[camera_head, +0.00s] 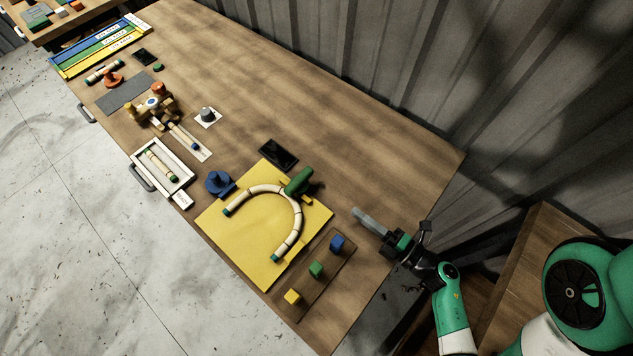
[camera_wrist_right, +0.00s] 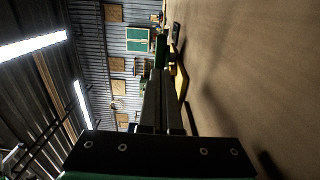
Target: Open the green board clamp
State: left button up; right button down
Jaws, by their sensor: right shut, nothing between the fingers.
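The green board clamp (camera_head: 299,181) stands at the far corner of the yellow board (camera_head: 237,245), beside the bent rattan piece (camera_head: 296,232). Whether its lever is open or closed is too small to tell. My right gripper (camera_head: 358,215) is shut and empty, to the right of the clamp and apart from it, with its fingers pointing toward the board. In the right wrist view the shut fingers (camera_wrist_right: 161,80) fill the middle, with a green shape, likely the clamp (camera_wrist_right: 161,49), beyond their tips. My left gripper is not in view.
A wooden strip with blue (camera_head: 337,243), green (camera_head: 316,269) and yellow (camera_head: 292,296) blocks lies between the board and my right arm. A black device (camera_head: 278,154) lies behind the board, and a blue clamp (camera_head: 219,183) stands at its left. The table's back right is clear.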

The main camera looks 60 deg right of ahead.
aim_at(309, 177)
jog(key=shift+w, duration=0.1)
jog(key=shift+w+b, duration=0.3)
jog(key=shift+w, duration=0.55)
jog(key=w, duration=0.4)
jog(key=w+d+b, duration=0.1)
jog(key=w, duration=0.3)
jog(key=w+d, duration=0.1)
jog(key=w, duration=0.3)
jog(key=shift+w, duration=0.1)
jog(key=shift+r, duration=0.1)
